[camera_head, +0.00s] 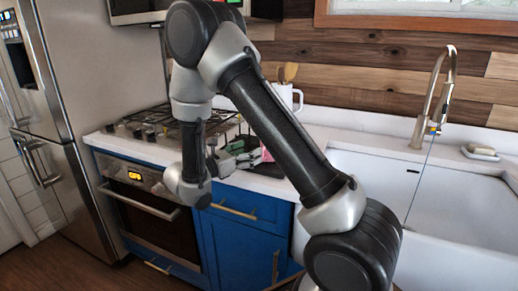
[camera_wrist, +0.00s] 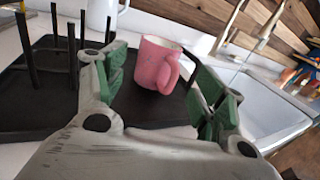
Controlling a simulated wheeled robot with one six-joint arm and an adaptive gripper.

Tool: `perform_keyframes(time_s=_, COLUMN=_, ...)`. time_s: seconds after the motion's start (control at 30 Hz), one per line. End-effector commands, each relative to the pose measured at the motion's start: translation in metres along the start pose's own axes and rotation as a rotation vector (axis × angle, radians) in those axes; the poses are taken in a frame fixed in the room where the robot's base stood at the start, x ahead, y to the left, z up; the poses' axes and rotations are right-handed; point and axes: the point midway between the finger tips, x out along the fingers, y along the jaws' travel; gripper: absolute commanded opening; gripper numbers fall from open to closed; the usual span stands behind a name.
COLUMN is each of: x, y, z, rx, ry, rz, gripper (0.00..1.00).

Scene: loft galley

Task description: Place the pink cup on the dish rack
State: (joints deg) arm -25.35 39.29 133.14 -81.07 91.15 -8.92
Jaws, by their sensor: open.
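The pink cup (camera_wrist: 153,62) stands upright in the wrist view, its handle towards the right. It appears to rest on the black tray of the dish rack (camera_wrist: 40,112), whose upright posts rise at the left. My gripper (camera_wrist: 160,68) is open, with one green-padded finger on each side of the cup in the picture; I see no clear contact. In the head view my gripper (camera_head: 236,152) is over the counter, and only a sliver of the pink cup (camera_head: 267,155) shows beside my arm. My arm hides most of the rack there.
A white pitcher with wooden utensils (camera_head: 284,92) stands behind my arm near the wall. The stove (camera_head: 165,122) is to the left, and the white sink (camera_head: 380,180) with its tall faucet (camera_head: 433,100) is to the right. Blue cabinets are below the counter.

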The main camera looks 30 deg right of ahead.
Motion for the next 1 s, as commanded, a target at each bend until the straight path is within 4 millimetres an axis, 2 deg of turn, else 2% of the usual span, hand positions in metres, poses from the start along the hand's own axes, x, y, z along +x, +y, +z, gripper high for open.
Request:
perform_keyframes(time_s=0.03, x=-0.009, y=0.001, z=0.000, rx=0.000, ry=0.000, rz=0.004, gripper=0.70)
perform_keyframes(time_s=0.17, x=-0.021, y=0.000, z=0.000, rx=0.001, ry=0.001, rz=-0.001, gripper=0.70)
perform_keyframes(time_s=0.27, x=-0.018, y=-0.009, z=0.009, rx=0.032, ry=0.024, rz=-0.038, gripper=0.70)
perform_keyframes(time_s=0.33, x=-0.007, y=-0.024, z=0.024, rx=0.087, ry=0.068, rz=-0.103, gripper=0.70)
perform_keyframes(time_s=0.47, x=0.022, y=-0.080, z=0.058, rx=0.272, ry=0.218, rz=-0.309, gripper=0.70)
perform_keyframes(time_s=0.5, x=0.029, y=-0.102, z=0.067, rx=0.345, ry=0.276, rz=-0.382, gripper=0.70)
perform_keyframes(time_s=0.63, x=0.036, y=-0.168, z=0.084, rx=0.596, ry=0.472, rz=-0.606, gripper=0.70)
perform_keyframes(time_s=0.7, x=0.032, y=-0.198, z=0.089, rx=0.742, ry=0.579, rz=-0.716, gripper=0.70)
perform_keyframes(time_s=0.8, x=0.020, y=-0.234, z=0.094, rx=0.958, ry=0.737, rz=-0.855, gripper=0.70)
perform_keyframes(time_s=0.9, x=0.001, y=-0.259, z=0.097, rx=1.182, ry=0.896, rz=-0.973, gripper=0.70)
perform_keyframes(time_s=1.0, x=-0.019, y=-0.273, z=0.103, rx=1.392, ry=1.046, rz=-1.061, gripper=0.70)
